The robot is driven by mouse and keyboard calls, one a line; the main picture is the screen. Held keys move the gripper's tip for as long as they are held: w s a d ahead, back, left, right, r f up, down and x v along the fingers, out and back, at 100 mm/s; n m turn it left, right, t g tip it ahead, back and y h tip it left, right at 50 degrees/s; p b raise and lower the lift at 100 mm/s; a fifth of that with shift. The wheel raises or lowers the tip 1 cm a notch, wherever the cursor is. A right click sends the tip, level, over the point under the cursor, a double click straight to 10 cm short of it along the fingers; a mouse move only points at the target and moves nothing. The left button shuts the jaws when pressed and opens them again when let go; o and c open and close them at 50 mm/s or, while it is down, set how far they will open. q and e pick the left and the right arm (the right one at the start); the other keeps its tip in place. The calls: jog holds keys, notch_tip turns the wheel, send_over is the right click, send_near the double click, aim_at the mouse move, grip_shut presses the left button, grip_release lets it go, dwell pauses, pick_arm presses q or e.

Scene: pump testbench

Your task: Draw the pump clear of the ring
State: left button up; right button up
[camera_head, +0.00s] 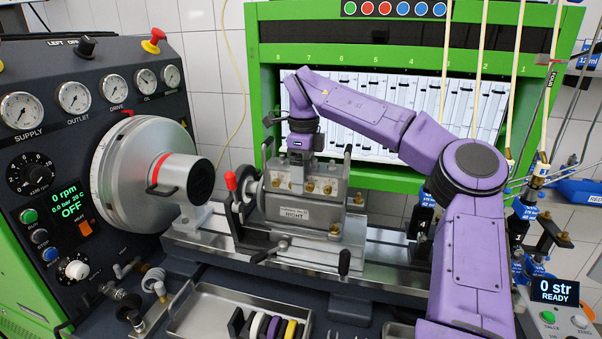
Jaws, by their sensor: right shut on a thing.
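The pump (318,208) is a grey metal block with brass fittings and a label reading RIGHT. It sits upright over the rail bed at the middle of the view. The ring (239,205) is part of a dark upright bracket at the pump's left end, with a red-tipped lever beside it. The pump's left end is at the ring; I cannot tell how far it reaches in. My right gripper (301,156), on the purple arm, points down and is shut on the top of the pump. Its fingertips are partly hidden. My left gripper is not in view.
A large silver drive drum with a dark-ended shaft (185,173) stands left of the ring. The rail bed (385,240) runs on to the right, mostly clear. A tray (200,312) with coloured discs lies in front. A green cabinet (262,90) stands behind.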

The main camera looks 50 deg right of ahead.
jog(key=shift+s+d, duration=0.4)
jog(key=shift+s, duration=0.45)
jog(key=o, duration=1.8)
jog(key=shift+c, duration=0.2)
notch_tip(320, 180, up, 10)
jog(key=shift+f+p, duration=0.1)
jog(key=shift+p, duration=0.6)
jog(key=shift+d+r, duration=0.1)
jog(key=shift+r, duration=0.25)
